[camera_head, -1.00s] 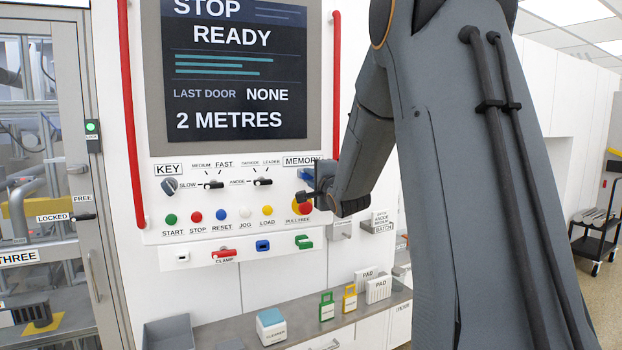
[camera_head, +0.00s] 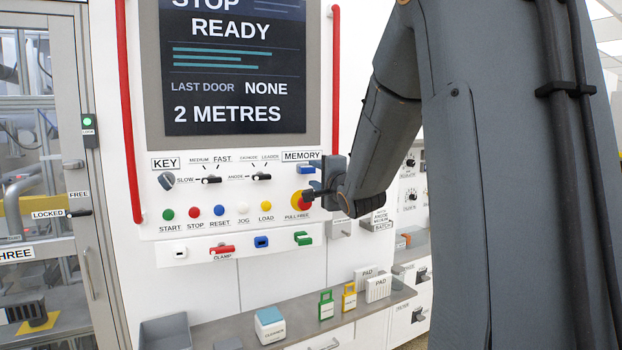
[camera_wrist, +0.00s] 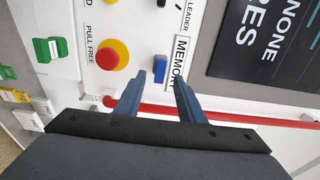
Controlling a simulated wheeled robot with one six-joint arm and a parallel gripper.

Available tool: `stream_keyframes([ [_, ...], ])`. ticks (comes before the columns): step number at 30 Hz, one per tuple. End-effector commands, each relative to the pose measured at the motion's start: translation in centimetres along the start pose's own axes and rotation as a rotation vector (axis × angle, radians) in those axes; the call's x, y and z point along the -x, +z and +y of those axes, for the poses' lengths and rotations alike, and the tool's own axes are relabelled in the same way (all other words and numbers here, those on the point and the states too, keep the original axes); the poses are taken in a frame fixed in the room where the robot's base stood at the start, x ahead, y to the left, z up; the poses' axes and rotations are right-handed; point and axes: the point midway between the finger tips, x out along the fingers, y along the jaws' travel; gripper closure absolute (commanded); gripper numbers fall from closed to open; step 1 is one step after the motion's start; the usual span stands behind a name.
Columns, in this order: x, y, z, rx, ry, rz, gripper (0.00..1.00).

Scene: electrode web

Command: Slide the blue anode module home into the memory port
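The blue anode module (camera_head: 305,168) sticks out from the white panel just below the MEMORY label (camera_head: 302,155). In the wrist view the blue module (camera_wrist: 160,68) shows beyond my fingertips, in line with the gap between them. How far it sits in the memory port cannot be seen; the port opening is hidden. My gripper (camera_wrist: 160,80) is open and empty, its two fingers pointing at the panel. In the head view my gripper (camera_head: 312,180) is close to the panel beside the module, partly over the red PULL FREE button. Contact with the module cannot be told.
The red PULL FREE button on its yellow ring (camera_wrist: 113,55) is beside the module. A red vertical rail (camera_head: 334,90) runs up beside the screen (camera_head: 235,70). A green module (camera_head: 302,238) and a blue socket (camera_head: 261,242) are lower down. A shelf (camera_head: 225,333) holds several items.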

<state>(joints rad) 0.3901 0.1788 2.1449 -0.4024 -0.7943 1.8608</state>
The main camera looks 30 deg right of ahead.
Motion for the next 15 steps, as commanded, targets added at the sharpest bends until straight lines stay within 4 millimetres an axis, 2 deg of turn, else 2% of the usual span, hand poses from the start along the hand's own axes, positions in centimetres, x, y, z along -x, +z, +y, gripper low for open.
stream_keyframes([
  [6,2.0,0.0,0.0,0.001,0.000,0.001,0.64],
  [15,2.4,0.0,-0.1,0.000,0.000,0.000,0.64],
])
